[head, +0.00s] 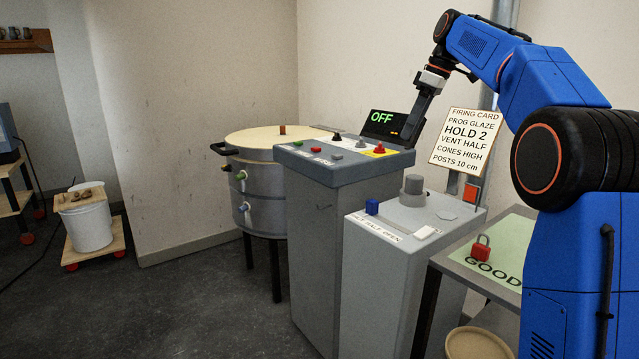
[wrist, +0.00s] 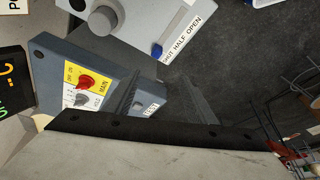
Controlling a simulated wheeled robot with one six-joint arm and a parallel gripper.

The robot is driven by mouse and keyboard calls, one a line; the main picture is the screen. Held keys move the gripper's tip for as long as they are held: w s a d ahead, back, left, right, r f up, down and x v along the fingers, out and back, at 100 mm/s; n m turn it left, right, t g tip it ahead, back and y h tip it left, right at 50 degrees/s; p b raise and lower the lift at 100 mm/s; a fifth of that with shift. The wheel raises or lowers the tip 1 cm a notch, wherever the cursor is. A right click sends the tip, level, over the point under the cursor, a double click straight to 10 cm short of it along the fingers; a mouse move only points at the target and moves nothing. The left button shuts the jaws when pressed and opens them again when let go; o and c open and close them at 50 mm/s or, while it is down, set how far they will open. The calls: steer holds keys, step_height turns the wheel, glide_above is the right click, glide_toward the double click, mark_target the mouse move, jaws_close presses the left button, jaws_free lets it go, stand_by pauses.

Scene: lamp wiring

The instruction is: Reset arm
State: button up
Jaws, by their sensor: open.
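My blue arm reaches from the right of the head view, up and over to the left. My gripper (head: 411,130) points down over the right end of the grey control cabinet (head: 345,170), in front of the display reading OFF (head: 384,121). In the wrist view, the two dark fingers of my gripper (wrist: 162,76) stand apart with nothing between them. The red knob on the yellow plate (head: 380,149) is just left of the fingers; it also shows in the wrist view (wrist: 86,82).
A lower grey cabinet (head: 388,268) with a blue slider (head: 372,207) stands right of the control cabinet. A round kiln (head: 262,170) is behind left. A firing card (head: 465,141) hangs right. A green mat (head: 507,252) holds a red padlock (head: 481,248).

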steer(key=s+d+f+m+t+h, duration=0.1)
steer(key=s+f+m, duration=0.3)
steer(key=s, duration=0.8)
steer(key=s+f+m+t+h, duration=0.1)
steer(key=s+f+m, duration=0.3)
steer(key=s, duration=0.8)
steer(key=s+d+f+m+t+h, duration=0.1)
steer(key=s+d+f+m, duration=0.2)
steer(key=s+f, duration=2)
step_height(320, 180, down, 2)
steer(key=shift+m+h, duration=0.3)
steer(key=shift+m, duration=0.3)
